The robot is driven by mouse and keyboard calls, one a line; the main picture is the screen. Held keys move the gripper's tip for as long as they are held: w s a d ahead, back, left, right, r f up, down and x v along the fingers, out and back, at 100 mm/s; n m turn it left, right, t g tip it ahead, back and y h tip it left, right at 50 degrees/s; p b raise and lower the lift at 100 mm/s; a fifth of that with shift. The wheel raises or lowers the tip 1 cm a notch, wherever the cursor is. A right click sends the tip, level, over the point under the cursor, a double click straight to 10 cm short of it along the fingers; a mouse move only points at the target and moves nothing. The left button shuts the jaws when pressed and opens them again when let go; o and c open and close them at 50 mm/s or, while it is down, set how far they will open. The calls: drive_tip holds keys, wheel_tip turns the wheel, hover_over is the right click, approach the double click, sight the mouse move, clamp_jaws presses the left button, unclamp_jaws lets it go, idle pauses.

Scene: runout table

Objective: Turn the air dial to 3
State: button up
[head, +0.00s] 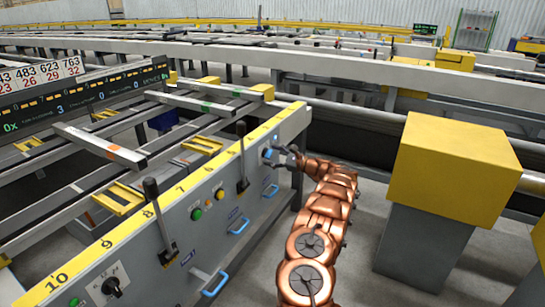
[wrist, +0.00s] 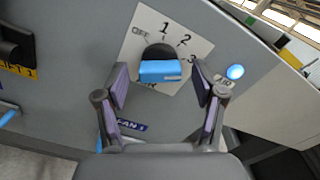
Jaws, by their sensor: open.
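The air dial shows in the wrist view as a black knob with a bright blue front (wrist: 160,70), on a white plate (wrist: 135,50) marked OFF, 1, 2 and 3. I cannot tell clearly which mark the knob points to. In the head view the dial (head: 267,153) is a small blue spot near the far end of the grey panel. My gripper (wrist: 158,80) is open, with one finger to the left of the knob and one to the right; a gap shows on each side. In the head view my gripper (head: 281,155) is right by the panel.
A lit blue lamp (wrist: 235,72) is right of the dial plate. A black lever (head: 241,155) and blue handles (head: 239,226) stick out from the panel. A second dial (head: 112,287) is at the near end. A yellow-topped grey block (head: 450,165) stands right of my arm.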

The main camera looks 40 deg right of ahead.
drive_tip(key=v, duration=1.2)
idle(0.5)
